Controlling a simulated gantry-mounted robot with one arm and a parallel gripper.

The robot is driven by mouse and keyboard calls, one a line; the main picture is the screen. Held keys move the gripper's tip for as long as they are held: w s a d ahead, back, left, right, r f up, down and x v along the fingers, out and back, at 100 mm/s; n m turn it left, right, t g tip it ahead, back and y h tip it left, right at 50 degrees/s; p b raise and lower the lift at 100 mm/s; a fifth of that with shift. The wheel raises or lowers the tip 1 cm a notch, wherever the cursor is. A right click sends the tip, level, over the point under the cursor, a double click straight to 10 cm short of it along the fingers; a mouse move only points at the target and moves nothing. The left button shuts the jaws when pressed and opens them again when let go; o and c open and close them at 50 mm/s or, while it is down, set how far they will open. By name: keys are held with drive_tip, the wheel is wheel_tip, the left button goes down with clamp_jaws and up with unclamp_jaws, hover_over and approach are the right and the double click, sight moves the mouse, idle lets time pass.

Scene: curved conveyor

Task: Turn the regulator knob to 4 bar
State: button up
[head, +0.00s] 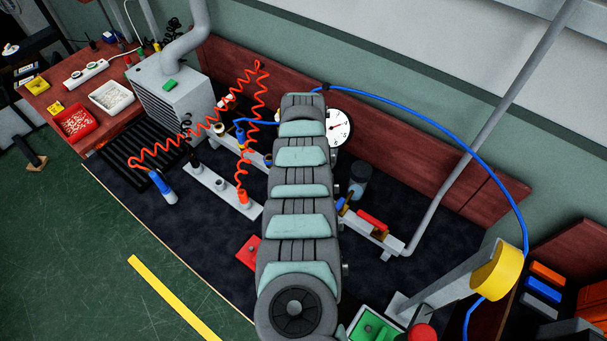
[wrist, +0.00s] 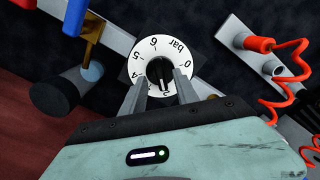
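The regulator knob (wrist: 160,73) shows in the wrist view as a dark round knob at the centre of a white dial (wrist: 152,44) with numbers and "bar". Its light pointer mark faces the low part of the scale, near 2, towards my gripper. My gripper (wrist: 161,76) has one fingertip on each side of the knob, over the dial. A narrow gap seems to show between fingers and knob; contact is not clear. In the head view my arm hides the knob and gripper. A white pressure gauge (head: 339,127) shows partly behind the arm; its reading is too small to tell.
A grey pipe (head: 437,205) and a red-handled valve (head: 372,221) stand right of my arm. A manifold (head: 222,190) with a coiled orange hose (head: 190,140) lies to the left. A dark cylinder with a clear bowl (wrist: 62,92) is beside the dial in the wrist view.

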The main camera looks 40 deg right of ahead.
wheel_tip(320, 180, up, 9)
idle(0.3)
drive_tip(key=shift+w, duration=0.1)
idle(0.4)
